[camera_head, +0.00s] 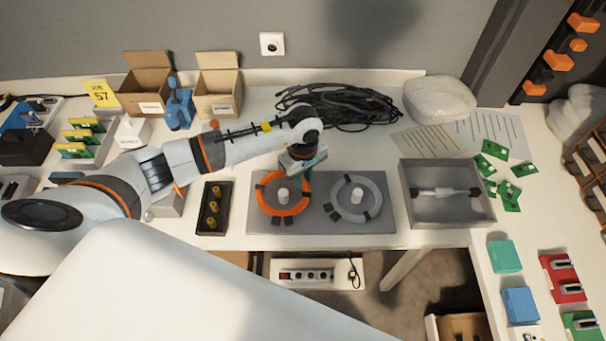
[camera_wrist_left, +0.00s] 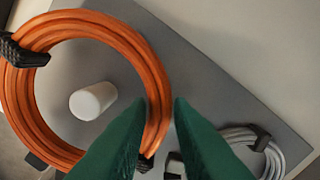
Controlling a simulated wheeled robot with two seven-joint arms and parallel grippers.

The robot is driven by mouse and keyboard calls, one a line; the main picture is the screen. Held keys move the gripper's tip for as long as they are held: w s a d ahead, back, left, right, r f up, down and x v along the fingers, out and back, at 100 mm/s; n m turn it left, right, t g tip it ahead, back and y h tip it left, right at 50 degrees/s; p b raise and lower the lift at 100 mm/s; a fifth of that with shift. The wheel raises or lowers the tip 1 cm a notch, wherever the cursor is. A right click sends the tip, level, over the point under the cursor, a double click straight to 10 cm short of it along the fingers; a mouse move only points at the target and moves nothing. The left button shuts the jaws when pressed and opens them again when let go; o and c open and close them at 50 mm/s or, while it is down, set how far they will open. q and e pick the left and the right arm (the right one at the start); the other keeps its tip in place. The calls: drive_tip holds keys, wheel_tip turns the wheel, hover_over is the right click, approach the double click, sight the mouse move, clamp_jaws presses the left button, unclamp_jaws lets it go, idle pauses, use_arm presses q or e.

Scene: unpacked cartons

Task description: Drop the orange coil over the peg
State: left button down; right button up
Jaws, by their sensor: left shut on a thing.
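The orange coil (camera_head: 264,202) is a ring of cable with black ties, over the left part of a grey board (camera_head: 319,224). In the left wrist view, its right side lies between the green fingers of my left gripper (camera_wrist_left: 160,104), which are shut on it. A white peg (camera_head: 283,196) shows inside the ring in both views; in the left wrist view the peg (camera_wrist_left: 93,101) stands right of and below the ring's middle. I cannot tell whether the coil is around the peg or held above it. My right gripper is not in view.
A grey coil (camera_head: 335,197) surrounds another white peg (camera_head: 357,196) on the board's right. A black tray (camera_head: 215,225) is left of the board, and a grey tray (camera_head: 447,209) is right of it. Black cable (camera_head: 337,107) lies behind.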

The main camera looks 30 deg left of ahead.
use_arm(q)
drive_tip(key=shift+f+b, duration=1.3)
drive_tip(key=shift+f, duration=0.15)
drive_tip(key=c, duration=1.2)
unclamp_jaws()
drive_tip(key=shift+r, duration=0.1)
wheel_tip(320, 180, up, 12)
drive_tip(key=b, duration=0.2)
drive_tip(key=shift+s, duration=0.1)
